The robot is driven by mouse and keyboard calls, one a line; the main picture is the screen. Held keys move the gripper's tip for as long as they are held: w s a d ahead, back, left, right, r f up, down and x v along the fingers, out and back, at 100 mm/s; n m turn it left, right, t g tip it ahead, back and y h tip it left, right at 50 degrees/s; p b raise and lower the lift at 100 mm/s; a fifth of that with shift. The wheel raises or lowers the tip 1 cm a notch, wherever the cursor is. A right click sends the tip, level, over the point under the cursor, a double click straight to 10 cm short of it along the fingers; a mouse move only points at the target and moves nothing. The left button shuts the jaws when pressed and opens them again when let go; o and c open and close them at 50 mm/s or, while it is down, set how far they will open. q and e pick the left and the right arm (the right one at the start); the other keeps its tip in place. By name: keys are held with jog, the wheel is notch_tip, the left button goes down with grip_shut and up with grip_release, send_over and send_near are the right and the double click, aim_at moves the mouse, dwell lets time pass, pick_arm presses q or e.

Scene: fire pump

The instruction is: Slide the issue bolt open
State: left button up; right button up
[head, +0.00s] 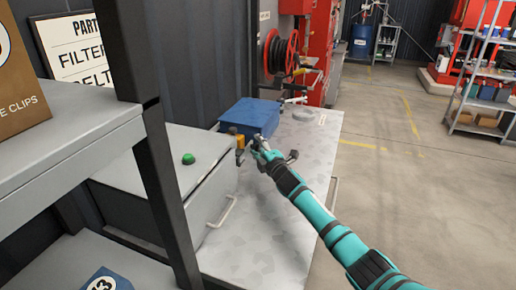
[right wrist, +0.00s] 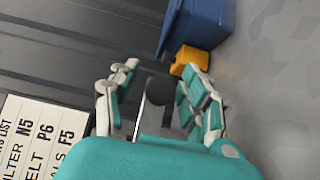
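In the head view the hand hides that spot. My left gripper is not in view.
A blue box (head: 250,116) stands on the counter behind the hand, with a yellow-orange block (right wrist: 190,60) close to it. A shelf post (head: 168,190) stands at the left. A red hose reel (head: 280,53) is beyond.

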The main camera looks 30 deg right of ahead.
jog(key=shift+a+f, duration=0.1)
jog(key=shift+s, duration=0.1)
jog(key=shift+s+f, duration=0.1)
jog(key=shift+s, duration=0.2)
jog(key=s, duration=1.1)
jog(key=shift+s+a, duration=0.15)
jog(key=shift+a, duration=0.15)
